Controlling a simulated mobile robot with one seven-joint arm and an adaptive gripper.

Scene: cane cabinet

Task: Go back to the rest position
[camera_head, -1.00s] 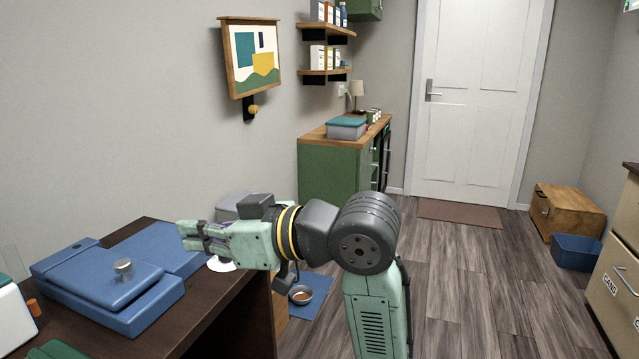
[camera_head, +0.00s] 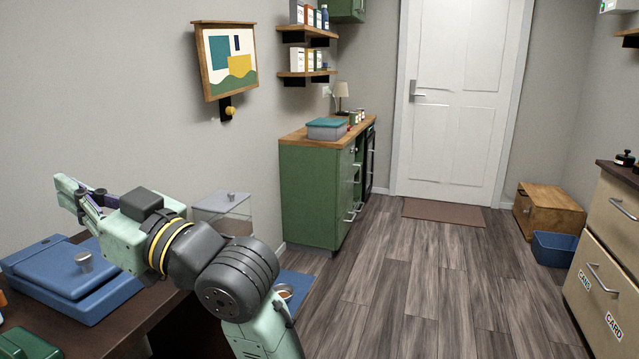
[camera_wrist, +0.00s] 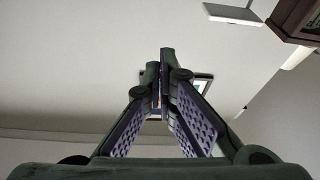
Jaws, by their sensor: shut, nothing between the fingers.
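My gripper (camera_head: 68,190) is at the left of the head view, raised above the dark desk (camera_head: 150,312) and pointing left toward the wall. Its fingers are together with nothing between them. In the wrist view the fingertips (camera_wrist: 162,62) meet in front of bare wall and part of a framed picture. A blue case (camera_head: 75,285) with a small metal knob (camera_head: 84,261) lies on the desk below my gripper, apart from it. My arm hides part of the desk.
A clear bin (camera_head: 222,213) stands behind my arm. A pet bowl (camera_head: 284,292) sits on a blue mat. A green cabinet (camera_head: 310,195) is farther back. The floor (camera_head: 400,290) is free up to the door (camera_head: 455,100). Drawers (camera_head: 610,260) stand at right.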

